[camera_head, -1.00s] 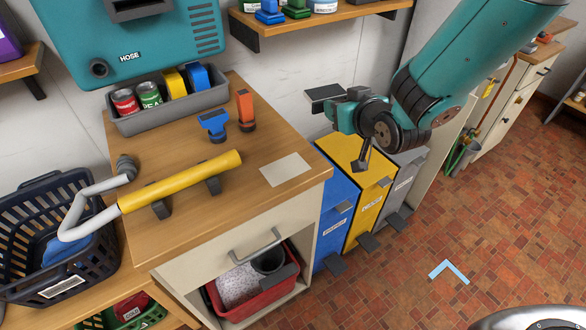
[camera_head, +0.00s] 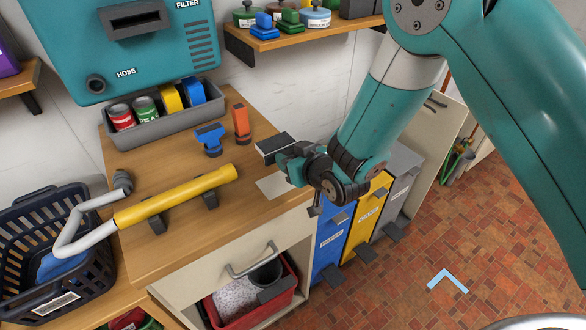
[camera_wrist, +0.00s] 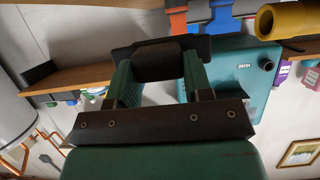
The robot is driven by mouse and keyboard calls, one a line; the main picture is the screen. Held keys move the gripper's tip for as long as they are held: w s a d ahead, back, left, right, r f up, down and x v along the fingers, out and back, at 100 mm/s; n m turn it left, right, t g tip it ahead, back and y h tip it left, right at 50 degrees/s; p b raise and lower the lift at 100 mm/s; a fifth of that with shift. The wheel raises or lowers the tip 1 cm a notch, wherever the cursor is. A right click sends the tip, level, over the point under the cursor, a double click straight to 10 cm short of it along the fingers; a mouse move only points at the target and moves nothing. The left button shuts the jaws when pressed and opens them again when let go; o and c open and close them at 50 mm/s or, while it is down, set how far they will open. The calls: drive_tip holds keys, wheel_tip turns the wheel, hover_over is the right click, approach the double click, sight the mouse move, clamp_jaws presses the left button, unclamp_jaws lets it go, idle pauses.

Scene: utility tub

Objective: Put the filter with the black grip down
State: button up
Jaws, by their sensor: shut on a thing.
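In the wrist view, the filter's dark grip (camera_wrist: 158,61) sits between the two green fingers. Part of the filter is hidden by the fingers in the head view.
A blue tool (camera_head: 210,139) and an orange tool (camera_head: 241,123) stand just left of the filter. A yellow-handled pipe (camera_head: 175,195) lies on rests farther left. A grey tray (camera_head: 165,123) is behind. Bins (camera_head: 363,215) stand right of the counter.

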drive_tip(key=shift+f+p, duration=0.3)
drive_tip(key=shift+f, duration=2.05)
drive_tip(key=shift+f, duration=0.2)
drive_tip(key=o, duration=1.1)
